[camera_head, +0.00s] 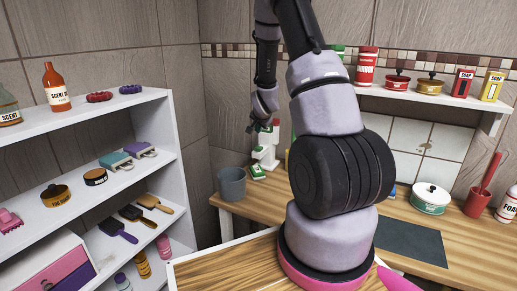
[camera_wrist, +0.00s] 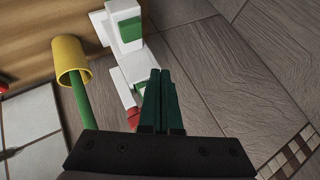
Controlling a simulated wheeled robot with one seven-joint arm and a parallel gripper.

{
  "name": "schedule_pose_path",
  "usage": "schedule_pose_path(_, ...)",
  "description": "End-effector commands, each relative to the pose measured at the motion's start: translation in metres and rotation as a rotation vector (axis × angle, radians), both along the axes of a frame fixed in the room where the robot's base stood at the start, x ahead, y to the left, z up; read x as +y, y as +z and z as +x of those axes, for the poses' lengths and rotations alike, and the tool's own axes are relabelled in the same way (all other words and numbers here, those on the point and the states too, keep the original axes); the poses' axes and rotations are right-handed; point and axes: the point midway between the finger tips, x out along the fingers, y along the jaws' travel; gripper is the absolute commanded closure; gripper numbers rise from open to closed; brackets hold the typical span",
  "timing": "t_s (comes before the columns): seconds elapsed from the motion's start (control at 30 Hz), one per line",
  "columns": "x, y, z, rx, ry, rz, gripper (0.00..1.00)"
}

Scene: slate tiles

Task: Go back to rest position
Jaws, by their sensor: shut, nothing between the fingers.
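My arm rises from the pink-rimmed base at the centre of the head view and folds over to the upper left. My gripper (camera_head: 264,128) hangs at the end of it, in the air above the back of the wooden counter, small and dark there. In the wrist view my gripper (camera_wrist: 161,80) shows two dark green fingers side by side, shut with nothing between them. A white and green device (camera_head: 265,152) stands on the counter below and behind the gripper; it also shows in the wrist view (camera_wrist: 125,25).
A white shelf unit (camera_head: 165,130) with bottles, brushes and tins stands at left. A grey cup (camera_head: 232,183) is on the counter (camera_head: 440,268). A wall shelf (camera_head: 425,97) holds pots and soap boxes. A yellow cup (camera_wrist: 70,57) with a green handle shows in the wrist view.

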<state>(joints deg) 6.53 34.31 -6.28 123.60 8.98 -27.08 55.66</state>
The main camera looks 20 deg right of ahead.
Motion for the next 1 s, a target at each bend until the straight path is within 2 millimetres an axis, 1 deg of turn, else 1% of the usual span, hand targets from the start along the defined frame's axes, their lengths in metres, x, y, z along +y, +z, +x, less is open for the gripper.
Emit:
schedule_pose_path(0.67, 0.000, 0.002, 0.000, -0.001, 0.001, 0.000, 1.00)
schedule_pose_path(0.77, 0.005, 0.017, -0.002, 0.001, 0.010, -0.002, 1.00)
schedule_pose_path(0.83, 0.011, 0.038, -0.008, 0.006, 0.024, -0.004, 1.00)
schedule_pose_path(0.87, 0.015, 0.050, -0.011, 0.010, 0.034, -0.007, 1.00)
schedule_pose_path(0.93, 0.025, 0.080, -0.022, 0.021, 0.060, -0.010, 1.00)
schedule_pose_path(1.0, 0.037, 0.110, -0.038, 0.037, 0.093, -0.015, 1.00)
